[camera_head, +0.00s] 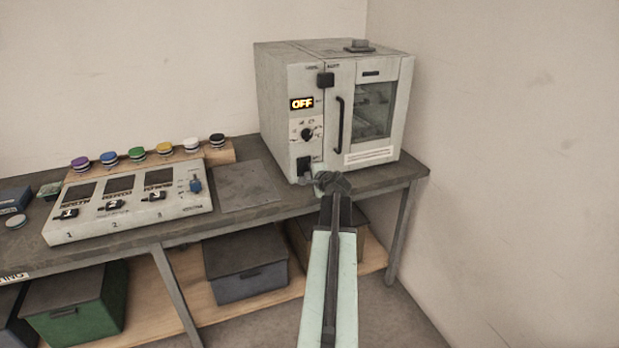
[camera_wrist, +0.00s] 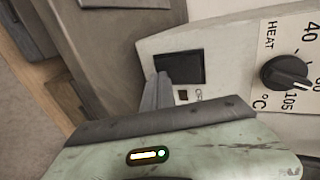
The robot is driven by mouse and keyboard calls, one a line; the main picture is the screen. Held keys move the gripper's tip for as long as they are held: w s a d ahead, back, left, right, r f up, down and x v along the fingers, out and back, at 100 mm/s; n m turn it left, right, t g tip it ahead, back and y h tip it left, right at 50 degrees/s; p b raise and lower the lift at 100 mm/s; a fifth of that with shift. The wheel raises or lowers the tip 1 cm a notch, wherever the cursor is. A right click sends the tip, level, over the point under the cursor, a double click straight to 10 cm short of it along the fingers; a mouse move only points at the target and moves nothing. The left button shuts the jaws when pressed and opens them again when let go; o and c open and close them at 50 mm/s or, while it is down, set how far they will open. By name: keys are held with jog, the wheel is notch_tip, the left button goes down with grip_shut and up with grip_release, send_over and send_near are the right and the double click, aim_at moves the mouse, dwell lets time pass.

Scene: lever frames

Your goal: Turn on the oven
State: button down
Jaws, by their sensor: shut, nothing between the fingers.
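The oven (camera_head: 375,155) is a light grey box on the bench, with its door closed. Its display (camera_head: 302,103) reads OFF in orange. Below are a round dark dial (camera_head: 307,134) and a black power switch (camera_head: 303,163) low on the front panel. The wrist view shows the switch as a dark rectangle (camera_wrist: 180,66) and the heat dial (camera_wrist: 287,73) to its right. My gripper (camera_head: 308,177) is shut and empty. Its grey fingers (camera_wrist: 158,88) are at the lower left edge of the switch; I cannot tell whether they touch it.
A grey control box (camera_head: 130,205) with numbered displays stands left of the oven, with several coloured-lid jars behind it on a wooden strip (camera_head: 185,154). A grey plate (camera_head: 245,187) lies between them. Bins (camera_head: 245,275) stand on the lower shelf. A wall (camera_head: 500,150) is at the right.

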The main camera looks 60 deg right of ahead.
jog(key=shift+w+d+f, duration=0.25)
jog(key=shift+w, duration=0.1)
jog(key=shift+s+r+p, duration=0.1)
jog(key=shift+r+p, duration=0.65)
jog(key=shift+r, duration=0.2)
jog(key=shift+a, duration=0.1)
jog(key=f+p+v, duration=0.1)
jog(key=p+v, duration=0.3)
jog(key=v, duration=1)
jog(key=shift+s, duration=0.2)
jog(key=shift+f, duration=0.1)
